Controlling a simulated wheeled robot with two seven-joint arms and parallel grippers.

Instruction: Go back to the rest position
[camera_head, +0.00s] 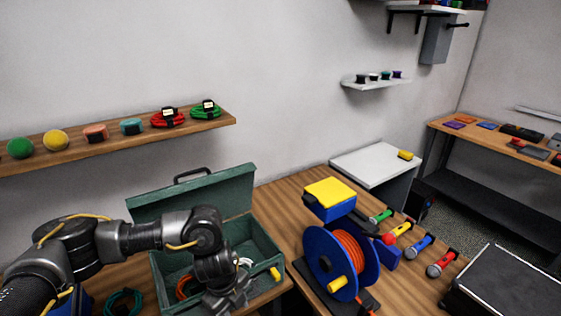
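My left arm comes in from the left, and its gripper (228,301) points down at the front of the open green toolbox (262,243). Its fingers are dark and partly cut by the bottom edge, so their opening is unclear. An orange cable (184,287) and a white cable (245,263) lie in the toolbox, partly hidden by my arm. A yellow piece (275,273) shows at its right side. My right gripper is not in view.
A blue reel (318,272) with orange cable stands right of the toolbox. A teal cable coil (123,303) is on the table at lower left. A wall shelf (215,123) holds balls and red and green coils.

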